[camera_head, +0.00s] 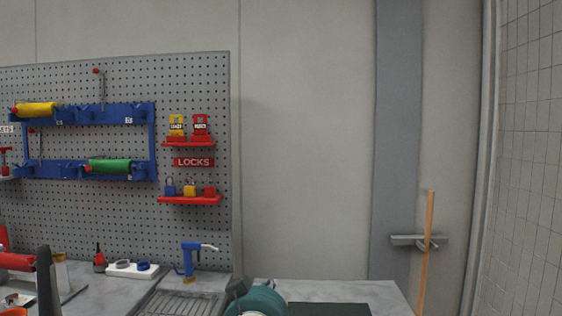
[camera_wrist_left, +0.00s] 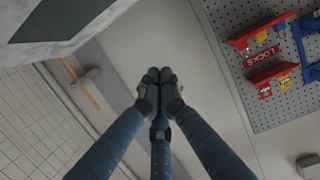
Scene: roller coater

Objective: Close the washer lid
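A metal basin with a ribbed grate (camera_head: 178,303) and a blue tap (camera_head: 188,262) sits in the worktop at the bottom of the head view; it may be the washer. I cannot make out its lid in either view. My right gripper is not in view.
A dark green panel (camera_head: 328,309) lies on the worktop to the right. A pegboard (camera_head: 130,220) with a red lock shelf (camera_head: 190,200) hangs behind. A wooden handle (camera_head: 427,250) stands by the right wall. The wall behind the gripper is bare.

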